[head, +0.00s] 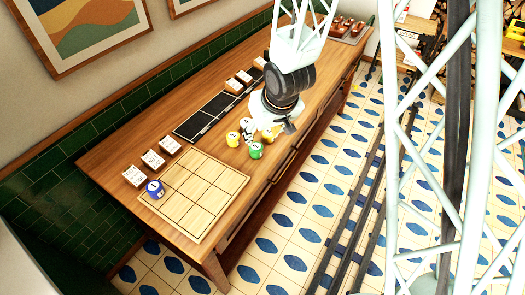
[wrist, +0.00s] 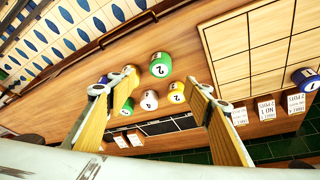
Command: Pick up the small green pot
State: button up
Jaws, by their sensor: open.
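Two green pots show in the wrist view. One, marked 2 (wrist: 160,65), stands near the table's aisle edge, ahead of my fingertips, and it also shows in the head view (head: 256,151). The other green pot (wrist: 125,110) is farther back, partly hidden by my left finger. I cannot tell for sure which is the small one. My gripper (wrist: 161,86) is open and empty, with its yellow-padded fingers spread above the group of pots. In the head view my gripper (head: 280,123) is over the group's far side and hides part of it.
Yellow pots (wrist: 177,92) and a white pot (wrist: 149,99) stand close around the green ones. A light grid board (head: 205,190) with a blue pot (head: 155,189) on it lies at the near end of the wooden table (head: 110,173). A black gridded tray (head: 205,118) and small signs line the wall.

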aim_at(256, 147)
jog(key=shift+f, duration=0.3)
jog(key=shift+x, duration=3.7)
jog(key=shift+w+f, duration=0.25)
jog(key=shift+f, duration=0.1)
jog(key=shift+a+f, duration=0.1)
jog(key=shift+x, duration=2.5)
jog(key=shift+w, duration=0.2)
jog(key=c, duration=1)
